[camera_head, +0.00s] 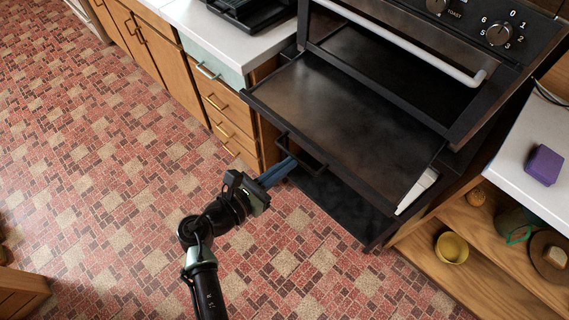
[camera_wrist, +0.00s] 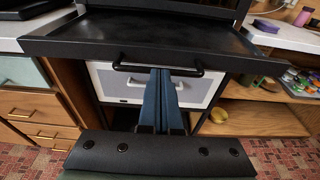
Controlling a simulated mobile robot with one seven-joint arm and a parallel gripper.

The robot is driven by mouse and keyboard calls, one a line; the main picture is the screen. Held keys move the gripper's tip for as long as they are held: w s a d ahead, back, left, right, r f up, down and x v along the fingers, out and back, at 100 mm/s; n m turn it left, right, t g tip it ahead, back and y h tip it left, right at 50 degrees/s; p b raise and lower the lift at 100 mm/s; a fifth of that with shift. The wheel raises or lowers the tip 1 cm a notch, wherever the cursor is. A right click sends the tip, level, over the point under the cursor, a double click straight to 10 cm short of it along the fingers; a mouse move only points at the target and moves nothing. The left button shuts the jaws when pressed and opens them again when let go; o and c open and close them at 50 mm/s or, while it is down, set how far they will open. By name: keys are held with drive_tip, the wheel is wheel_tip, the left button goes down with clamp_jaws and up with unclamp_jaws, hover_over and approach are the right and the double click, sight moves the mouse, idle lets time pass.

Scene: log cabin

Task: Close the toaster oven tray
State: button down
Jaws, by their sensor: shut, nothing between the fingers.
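The toaster oven (camera_head: 400,40) is a large black appliance with knobs and a long light door handle. Its flat dark tray (camera_head: 345,115) is pulled out toward me, and it also shows in the wrist view (camera_wrist: 150,40). The tray's front edge carries a black bar handle (camera_head: 300,155), seen close in the wrist view (camera_wrist: 155,69). My gripper (camera_head: 288,163) has blue fingers and is shut and empty. In the wrist view its fingertips (camera_wrist: 160,72) are at the handle, just under the tray's front edge. I cannot tell whether they touch it.
Wooden drawers (camera_head: 230,115) and a white counter (camera_head: 205,30) stand left of the oven. At right are a white counter with a purple block (camera_head: 544,165) and an open shelf with a yellow bowl (camera_head: 452,248). The tiled floor (camera_head: 100,180) is clear.

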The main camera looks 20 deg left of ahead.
sight(352, 110)
drive_tip(key=r+b+x, duration=0.1)
drive_tip(key=b+x, duration=0.1)
drive_tip(key=x, duration=0.5)
drive_tip(key=r+b+x, duration=0.1)
drive_tip(key=b+x, duration=0.1)
drive_tip(key=x, duration=0.6)
drive_tip(key=r+b+x, duration=0.1)
drive_tip(key=r+x, duration=0.1)
drive_tip(key=x, duration=0.5)
drive_tip(key=shift+w+d+b, duration=0.25)
drive_tip(key=shift+w+b, duration=0.15)
drive_tip(key=shift+w, duration=0.2)
drive_tip(key=shift+w+d+r, duration=0.15)
drive_tip(key=shift+w, duration=0.35)
drive_tip(key=shift+r, duration=0.3)
